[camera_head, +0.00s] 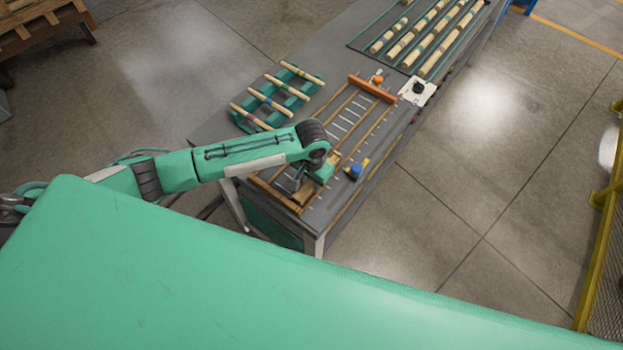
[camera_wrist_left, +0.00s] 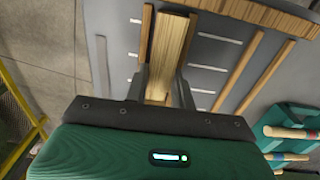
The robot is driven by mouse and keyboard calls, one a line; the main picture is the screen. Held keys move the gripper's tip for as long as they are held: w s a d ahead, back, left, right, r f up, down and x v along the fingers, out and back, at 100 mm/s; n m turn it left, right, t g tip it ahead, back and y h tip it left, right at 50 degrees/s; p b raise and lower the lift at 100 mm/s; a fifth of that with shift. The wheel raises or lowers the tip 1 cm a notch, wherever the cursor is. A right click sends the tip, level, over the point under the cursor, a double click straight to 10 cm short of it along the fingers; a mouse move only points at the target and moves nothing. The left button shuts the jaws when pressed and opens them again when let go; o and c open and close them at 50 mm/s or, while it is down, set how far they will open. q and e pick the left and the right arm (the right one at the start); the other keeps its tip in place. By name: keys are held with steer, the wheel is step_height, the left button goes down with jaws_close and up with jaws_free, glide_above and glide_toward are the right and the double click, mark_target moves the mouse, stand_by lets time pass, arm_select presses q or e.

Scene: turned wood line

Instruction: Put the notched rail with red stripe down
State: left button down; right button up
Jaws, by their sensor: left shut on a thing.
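My left gripper (camera_head: 300,190) is low over the near end of the wood-framed jig on the grey bench. In the left wrist view its two fingers (camera_wrist_left: 160,92) are shut on a pale wooden rail (camera_wrist_left: 172,48), which runs away from the palm. No red stripe or notches can be made out on the held part, and the fingers and palm hide some of it. I cannot tell whether the rail touches the bench. My right gripper is not in view.
A green rack (camera_head: 296,103) with several striped rails stands left of the jig. An orange-brown crossbar (camera_head: 372,88) closes the jig's far end. A blue knob (camera_head: 355,170) sits on its right side. More rails (camera_head: 440,43) lie at the bench's far end.

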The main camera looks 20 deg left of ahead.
mark_target(312, 183)
arm_select(q)
steer(key=shift+f, duration=0.15)
steer(key=c, duration=1.2)
jaws_free()
steer(key=shift+o, duration=0.2)
step_height(312, 183, up, 12)
steer(key=b, duration=0.3)
steer(key=shift+r, duration=0.2)
steer(key=shift+f, duration=0.1)
